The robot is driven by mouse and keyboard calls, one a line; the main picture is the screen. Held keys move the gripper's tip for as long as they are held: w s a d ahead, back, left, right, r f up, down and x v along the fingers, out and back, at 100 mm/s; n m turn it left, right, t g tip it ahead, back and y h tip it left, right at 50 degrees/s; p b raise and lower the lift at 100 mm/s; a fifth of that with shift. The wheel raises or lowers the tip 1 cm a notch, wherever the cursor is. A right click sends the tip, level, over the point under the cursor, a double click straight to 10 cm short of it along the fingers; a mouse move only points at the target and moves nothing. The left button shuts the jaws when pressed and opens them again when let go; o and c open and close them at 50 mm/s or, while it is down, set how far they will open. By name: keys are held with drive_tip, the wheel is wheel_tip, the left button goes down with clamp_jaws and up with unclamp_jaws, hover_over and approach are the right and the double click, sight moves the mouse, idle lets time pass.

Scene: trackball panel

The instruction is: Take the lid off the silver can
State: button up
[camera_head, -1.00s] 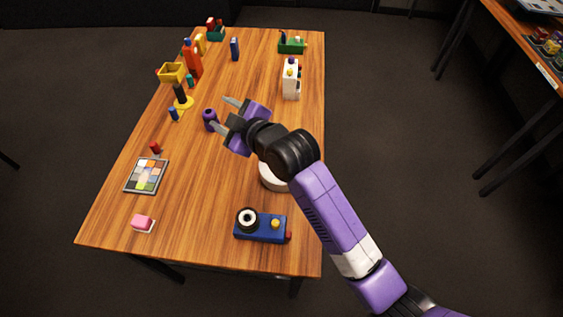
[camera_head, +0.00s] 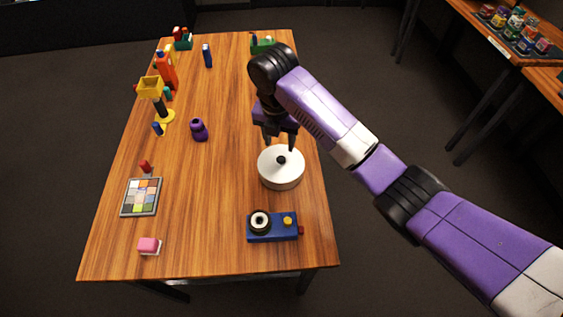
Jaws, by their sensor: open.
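The silver can (camera_head: 281,177) is a low, round, pale can standing on the right part of the wooden table. Its lid (camera_head: 270,161) is a light disc with a small black knob (camera_head: 281,160) in the middle. My gripper (camera_head: 280,146) points down just behind and above the knob, with its fingers spread to either side and nothing between them. I cannot tell whether a fingertip touches the lid.
A blue box with a dial (camera_head: 273,237) stands in front of the can. A purple piece (camera_head: 199,130) is to its left. The table's middle (camera_head: 210,200) is bare.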

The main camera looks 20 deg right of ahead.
sight(281, 158)
drive_tip(key=shift+w+d+f+p, duration=0.15)
drive_tip(key=shift+f+p, duration=0.25)
drive_tip(key=shift+f, duration=1.55)
drive_tip(key=shift+w+d+f+p, duration=0.15)
drive_tip(key=shift+f+p, duration=0.2)
drive_tip(key=shift+f, duration=1.6)
clamp_jaws()
